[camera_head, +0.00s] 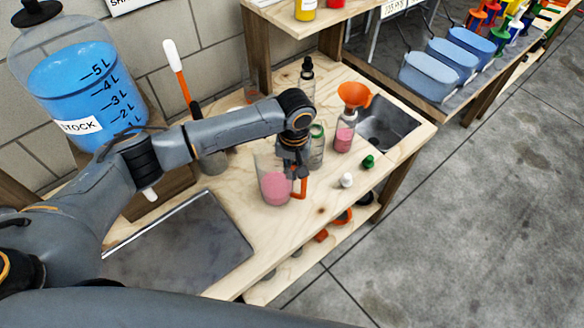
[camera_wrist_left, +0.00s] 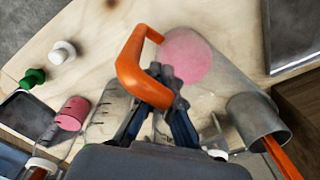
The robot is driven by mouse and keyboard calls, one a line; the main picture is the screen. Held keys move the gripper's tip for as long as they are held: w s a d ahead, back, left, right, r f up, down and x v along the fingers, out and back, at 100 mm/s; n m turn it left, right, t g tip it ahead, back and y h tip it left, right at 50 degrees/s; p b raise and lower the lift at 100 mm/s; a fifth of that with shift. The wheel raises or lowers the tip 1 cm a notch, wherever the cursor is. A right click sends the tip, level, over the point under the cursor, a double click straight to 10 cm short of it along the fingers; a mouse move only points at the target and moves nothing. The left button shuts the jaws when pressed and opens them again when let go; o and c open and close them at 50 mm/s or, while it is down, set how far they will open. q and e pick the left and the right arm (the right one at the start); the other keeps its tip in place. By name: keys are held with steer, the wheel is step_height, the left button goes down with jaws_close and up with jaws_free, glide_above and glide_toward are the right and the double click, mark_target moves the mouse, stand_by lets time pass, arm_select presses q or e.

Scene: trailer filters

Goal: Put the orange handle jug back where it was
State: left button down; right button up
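The clear jug with an orange handle (camera_head: 275,187) holds pink liquid and is upright over the wooden bench (camera_head: 325,212); I cannot tell whether its base touches the wood. My left gripper (camera_head: 297,178) is at the handle side of the jug. In the left wrist view, the orange handle (camera_wrist_left: 133,62) crosses in front of the fingers (camera_wrist_left: 165,80), which look closed around its lower part. Pink liquid (camera_wrist_left: 186,56) shows in the jug beyond the fingers. My right gripper is not in view.
A bottle of pink liquid (camera_head: 343,140) with an orange funnel (camera_head: 354,95) stands near the sink (camera_head: 392,124). A green-marked glass bottle (camera_head: 316,156) is just behind my gripper. White (camera_head: 346,180) and green (camera_head: 369,161) caps lie right. A dark panel (camera_head: 185,250) lies left; bare wood is in front.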

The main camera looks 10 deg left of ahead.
arm_select(q)
steer(key=c, duration=2)
jaws_free()
steer(key=shift+f, duration=0.15)
steer(key=shift+c, duration=0.2)
steer(key=o, duration=0.5)
steer(key=shift+d+r+b, duration=0.15)
steer(key=shift+r+b, duration=0.5)
steer(key=shift+r, duration=2.45)
steer(key=shift+d+r+b, duration=0.1)
steer(key=shift+r+b, duration=0.5)
steer(key=shift+r, duration=2.5)
